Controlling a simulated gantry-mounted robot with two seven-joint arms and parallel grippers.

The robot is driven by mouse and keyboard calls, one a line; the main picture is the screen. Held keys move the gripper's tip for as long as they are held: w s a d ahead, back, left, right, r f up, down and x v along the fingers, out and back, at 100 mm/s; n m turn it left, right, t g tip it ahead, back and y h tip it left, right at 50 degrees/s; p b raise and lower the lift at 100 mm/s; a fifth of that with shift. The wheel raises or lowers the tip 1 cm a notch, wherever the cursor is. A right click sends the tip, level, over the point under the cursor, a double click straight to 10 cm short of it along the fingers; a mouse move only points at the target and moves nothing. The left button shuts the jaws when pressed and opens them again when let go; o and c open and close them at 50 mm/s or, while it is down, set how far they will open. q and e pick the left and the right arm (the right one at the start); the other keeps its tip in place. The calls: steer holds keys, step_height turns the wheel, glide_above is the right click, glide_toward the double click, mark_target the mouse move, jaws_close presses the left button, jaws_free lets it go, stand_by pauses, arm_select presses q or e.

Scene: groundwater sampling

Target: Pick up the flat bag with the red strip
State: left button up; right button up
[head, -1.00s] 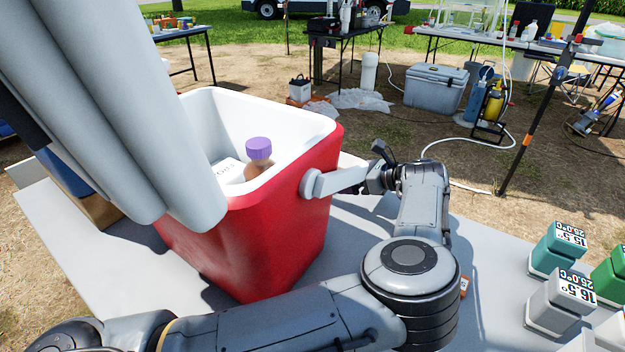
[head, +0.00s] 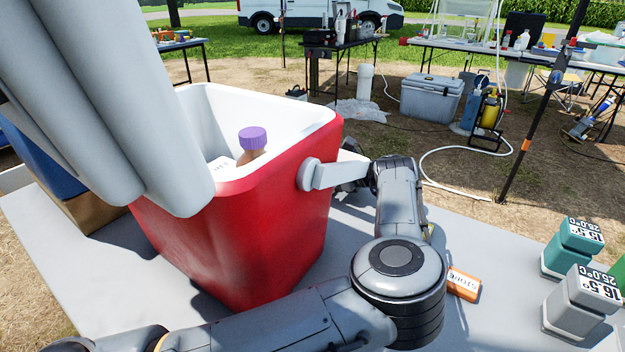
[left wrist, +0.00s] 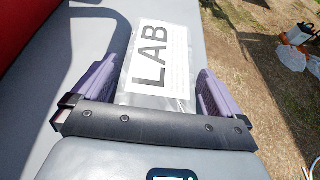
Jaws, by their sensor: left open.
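In the left wrist view a flat clear bag (left wrist: 178,52) with a white label reading "LAB" lies on the grey table top (left wrist: 70,85). No red strip shows on the part I see; its near end is hidden by my gripper body. My left gripper (left wrist: 158,72) is open, with one purple-grey finger on each side of the bag. It is not closed on the bag. In the head view the left gripper and the bag are hidden behind the red cooler and my forearm. My right gripper is not in view.
The open red cooler (head: 235,235) stands close beside my arm and holds a purple-capped bottle (head: 253,140). An orange item (head: 463,284) and several grey and green blocks showing temperatures (head: 573,305) stand at right. Bare table lies between them.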

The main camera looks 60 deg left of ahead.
arm_select(q)
steer(key=shift+d, duration=0.15)
steer(key=c, duration=0.7)
